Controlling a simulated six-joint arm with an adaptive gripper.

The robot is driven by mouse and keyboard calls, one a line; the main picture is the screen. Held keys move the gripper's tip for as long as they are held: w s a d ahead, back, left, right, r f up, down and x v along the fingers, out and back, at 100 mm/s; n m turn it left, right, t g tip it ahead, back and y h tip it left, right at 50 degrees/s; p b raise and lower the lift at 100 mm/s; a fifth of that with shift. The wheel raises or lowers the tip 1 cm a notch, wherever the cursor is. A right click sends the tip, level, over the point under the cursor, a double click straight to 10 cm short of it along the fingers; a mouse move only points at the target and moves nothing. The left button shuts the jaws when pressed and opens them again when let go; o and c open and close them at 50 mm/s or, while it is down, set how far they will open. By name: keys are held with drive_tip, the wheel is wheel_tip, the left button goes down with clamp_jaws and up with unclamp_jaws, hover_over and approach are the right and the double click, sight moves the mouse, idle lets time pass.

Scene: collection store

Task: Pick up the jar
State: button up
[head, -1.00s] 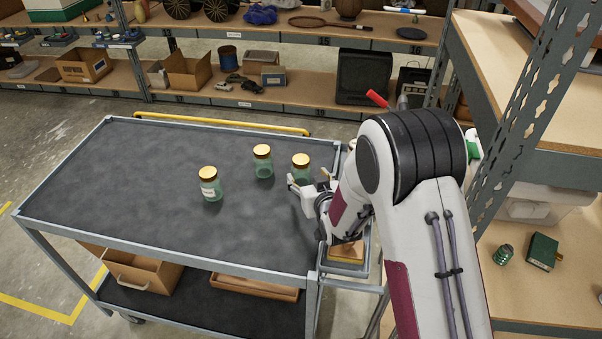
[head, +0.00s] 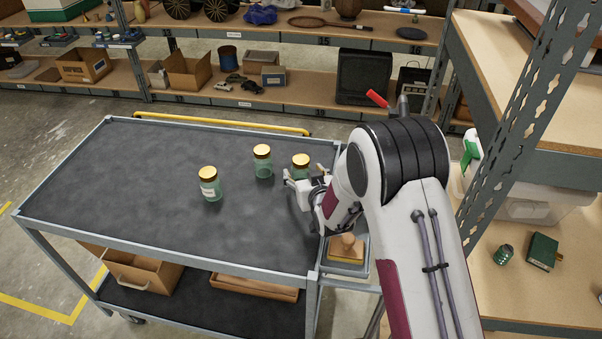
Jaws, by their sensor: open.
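Three greenish glass jars with gold lids stand upright on the dark cart top. The left jar (head: 210,187) has a white label. The middle jar (head: 263,163) stands further back, and the right jar (head: 300,166) is nearest my arm. My gripper (head: 304,174) is open at the right jar, with one finger in front of its lower left and the other tip showing at its right. The gripper hides the jar's lower part. I cannot tell whether the fingers touch the glass.
The cart (head: 130,190) has a wide clear area left of the jars. A yellow handle (head: 220,124) runs along its back edge. A wooden-handled stamp-like object (head: 347,247) sits in a grey tray at the cart's right end. A metal shelf post (head: 525,110) stands close to my arm's right.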

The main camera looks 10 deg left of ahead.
drive_tip(key=shift+x, duration=1.45)
drive_tip(key=shift+a, duration=0.1)
drive_tip(key=c, duration=1.3)
